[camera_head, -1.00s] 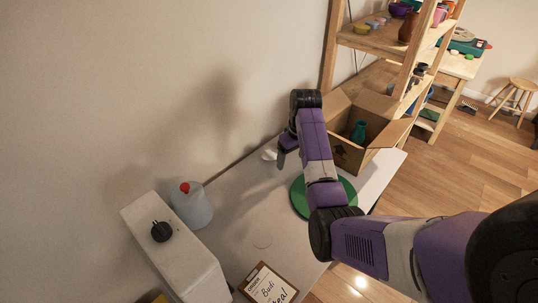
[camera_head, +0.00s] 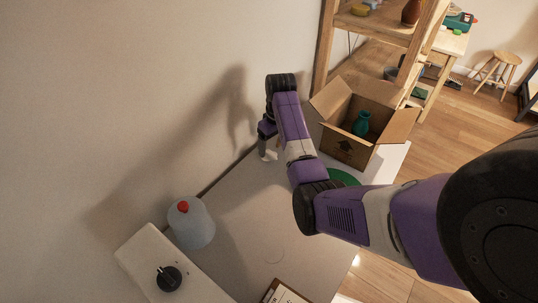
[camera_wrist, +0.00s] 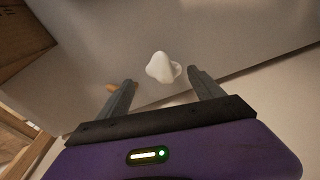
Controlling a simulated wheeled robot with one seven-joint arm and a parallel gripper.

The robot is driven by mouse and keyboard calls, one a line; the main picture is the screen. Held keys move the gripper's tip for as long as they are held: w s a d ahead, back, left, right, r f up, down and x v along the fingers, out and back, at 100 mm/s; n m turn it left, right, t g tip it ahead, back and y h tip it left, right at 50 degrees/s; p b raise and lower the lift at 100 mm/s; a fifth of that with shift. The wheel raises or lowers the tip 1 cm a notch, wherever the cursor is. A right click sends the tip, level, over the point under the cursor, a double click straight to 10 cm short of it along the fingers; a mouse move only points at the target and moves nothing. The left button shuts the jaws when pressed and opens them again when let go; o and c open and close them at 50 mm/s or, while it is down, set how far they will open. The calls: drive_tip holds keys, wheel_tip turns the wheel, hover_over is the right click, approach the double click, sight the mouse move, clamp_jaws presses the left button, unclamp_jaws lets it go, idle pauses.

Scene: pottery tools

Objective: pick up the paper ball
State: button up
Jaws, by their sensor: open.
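The paper ball (camera_wrist: 161,67) is a crumpled white lump on the pale table. In the wrist view it lies just beyond the fingertips, near the middle of the gap between them. My gripper (camera_wrist: 160,78) is open, with its two grey fingers apart and nothing between them. In the head view my gripper (camera_head: 267,153) hangs over the table close to the wall. A small white bit of the paper ball (camera_head: 271,155) shows there beside the fingers, mostly hidden by them.
An open cardboard box (camera_head: 345,146) holding a teal vase (camera_head: 361,123) stands right of my arm. A green disc (camera_head: 345,177) lies partly behind my arm. A jug with a red cap (camera_head: 190,225) stands front left. The wall runs along the table's back edge. The table's middle is clear.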

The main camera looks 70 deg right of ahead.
sight(271, 151)
drive_tip(key=shift+w+f+p, duration=0.2)
drive_tip(key=shift+f, duration=1.1)
drive_tip(key=shift+w+f+p, duration=0.15)
drive_tip(key=shift+f+p, duration=0.05)
drive_tip(key=shift+f, duration=1.1)
drive_tip(key=c, duration=1.4)
